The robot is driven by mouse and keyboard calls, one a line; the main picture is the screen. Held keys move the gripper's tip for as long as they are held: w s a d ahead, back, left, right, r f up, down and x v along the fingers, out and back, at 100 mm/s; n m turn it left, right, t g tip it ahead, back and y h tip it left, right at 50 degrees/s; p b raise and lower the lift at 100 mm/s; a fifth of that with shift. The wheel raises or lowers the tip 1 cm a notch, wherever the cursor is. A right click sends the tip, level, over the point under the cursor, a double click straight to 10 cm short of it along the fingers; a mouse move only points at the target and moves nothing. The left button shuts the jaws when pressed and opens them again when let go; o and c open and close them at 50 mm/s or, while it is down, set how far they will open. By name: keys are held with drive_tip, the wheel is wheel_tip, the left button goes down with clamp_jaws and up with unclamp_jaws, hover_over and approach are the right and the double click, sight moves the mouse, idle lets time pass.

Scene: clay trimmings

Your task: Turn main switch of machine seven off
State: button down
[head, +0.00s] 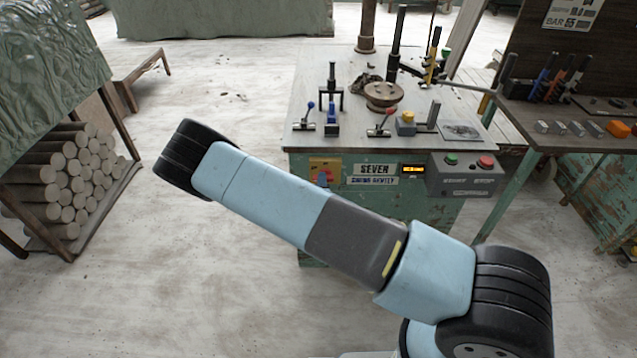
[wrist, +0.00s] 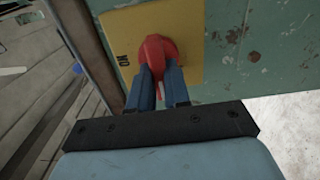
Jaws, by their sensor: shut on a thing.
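Machine seven (head: 385,215) is a green cabinet with a grey top and a sign reading SEVEN (head: 374,169). Its main switch is a red knob (wrist: 157,50) on a yellow plate (wrist: 188,25), which also shows on the cabinet's front left in the head view (head: 316,163). In the wrist view an ON mark lies sideways at the plate's left edge. My gripper (wrist: 160,74) is shut on the red knob, with its blue fingers on either side. In the head view my arm hides most of my gripper, and the knob's angle is hard to tell.
Right of the plate are a lit display (head: 412,169) and a box with a green button (head: 451,160) and a red button (head: 486,162). Levers and a round wheel stand on top. A bench (head: 560,137) with tools is at right. Stacked clay rolls (head: 65,180) lie at left.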

drive_tip(key=shift+s+a+f, duration=0.15)
drive_tip(key=shift+a+f, duration=0.1)
drive_tip(key=c, duration=1.1)
unclamp_jaws()
drive_tip(key=shift+d+r, duration=0.1)
drive_tip(key=s, duration=1.3)
drive_tip(key=shift+s+a, duration=0.2)
drive_tip(key=shift+s, duration=0.1)
drive_tip(key=shift+w, duration=0.1)
